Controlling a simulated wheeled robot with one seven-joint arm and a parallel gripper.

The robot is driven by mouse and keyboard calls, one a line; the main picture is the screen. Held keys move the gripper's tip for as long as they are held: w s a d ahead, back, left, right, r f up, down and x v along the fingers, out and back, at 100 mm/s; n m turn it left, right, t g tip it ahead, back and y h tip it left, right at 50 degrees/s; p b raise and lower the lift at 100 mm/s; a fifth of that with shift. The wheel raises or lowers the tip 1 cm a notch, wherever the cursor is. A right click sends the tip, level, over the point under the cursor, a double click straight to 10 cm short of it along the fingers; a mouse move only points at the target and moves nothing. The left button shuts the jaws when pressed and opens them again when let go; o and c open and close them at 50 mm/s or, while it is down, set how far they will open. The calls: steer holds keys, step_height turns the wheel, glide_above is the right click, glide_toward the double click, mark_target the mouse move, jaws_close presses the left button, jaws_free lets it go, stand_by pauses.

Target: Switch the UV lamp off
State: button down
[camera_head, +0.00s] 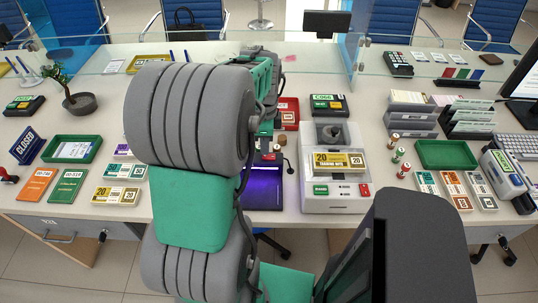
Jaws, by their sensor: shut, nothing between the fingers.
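The UV lamp (262,190) stands at the counter's front edge, left of the grey-white machine. Its bed glows violet, so it is lit. My arm covers its left and upper parts, and I cannot make out its switch. My gripper (268,154) points down over the back of the lamp, mostly hidden behind my own arm. What shows of it looks shut and empty. I cannot tell whether it touches the lamp.
The grey-white machine (335,190) holding a banknote bundle stands close on the right. Green trays (446,153) and banknote bundles lie either side. A glass screen (310,55) crosses the counter's back.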

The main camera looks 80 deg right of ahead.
steer(key=shift+f+b, duration=0.5)
steer(key=shift+f, duration=0.4)
steer(key=shift+r, duration=0.1)
step_height(320, 180, up, 7)
steer(key=p, duration=0.5)
steer(key=shift+p, duration=0.3)
